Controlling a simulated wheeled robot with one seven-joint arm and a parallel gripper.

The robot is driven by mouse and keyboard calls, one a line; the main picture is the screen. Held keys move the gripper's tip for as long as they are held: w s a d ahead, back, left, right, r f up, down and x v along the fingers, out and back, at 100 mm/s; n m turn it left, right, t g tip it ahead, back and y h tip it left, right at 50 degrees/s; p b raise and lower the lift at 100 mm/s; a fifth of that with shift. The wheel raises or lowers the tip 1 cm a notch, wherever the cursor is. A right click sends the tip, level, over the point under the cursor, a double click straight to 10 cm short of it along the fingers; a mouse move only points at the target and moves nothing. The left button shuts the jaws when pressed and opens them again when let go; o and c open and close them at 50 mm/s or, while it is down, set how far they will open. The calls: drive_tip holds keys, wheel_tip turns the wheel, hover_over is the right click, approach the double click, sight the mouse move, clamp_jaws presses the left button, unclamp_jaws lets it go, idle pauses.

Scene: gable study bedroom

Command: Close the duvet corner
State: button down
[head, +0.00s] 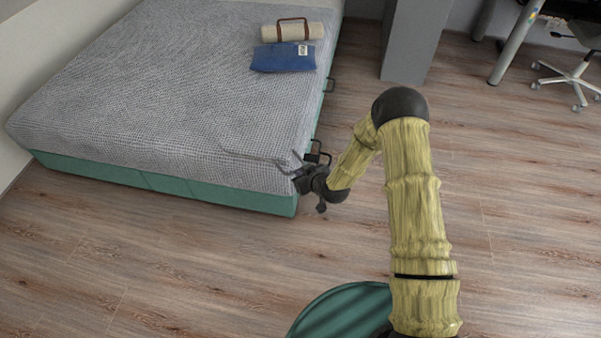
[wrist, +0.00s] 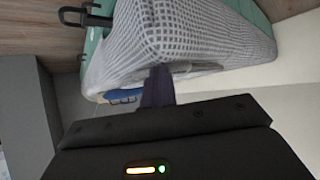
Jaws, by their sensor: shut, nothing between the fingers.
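The grey-and-white checked duvet (head: 150,90) covers the top of the green bed base (head: 170,187). Its near right corner (head: 278,176) lies at the bed's corner, with a crease or raised edge running left from it. My gripper (head: 296,172) is at this corner, shut and empty. In the wrist view the dark shut fingers (wrist: 157,86) point at the checked duvet (wrist: 190,38), which fills the upper middle. Whether the fingertips touch the cloth cannot be told. My gripper hides part of the corner in the head view.
A blue folded item (head: 283,58) and a cream roll with a brown strap (head: 292,31) lie on the bed's far right. Black handles (head: 318,153) stick out from the bed's right side. A grey panel (head: 412,42) stands beyond.

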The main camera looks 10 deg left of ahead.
drive_tip(key=s+d+f+p, duration=0.2)
drive_tip(key=s+d+p, duration=0.1)
drive_tip(key=s+d, duration=0.3)
drive_tip(key=shift+s+d, duration=0.2)
drive_tip(key=shift+s, duration=0.25)
drive_tip(key=shift+w+r, duration=0.1)
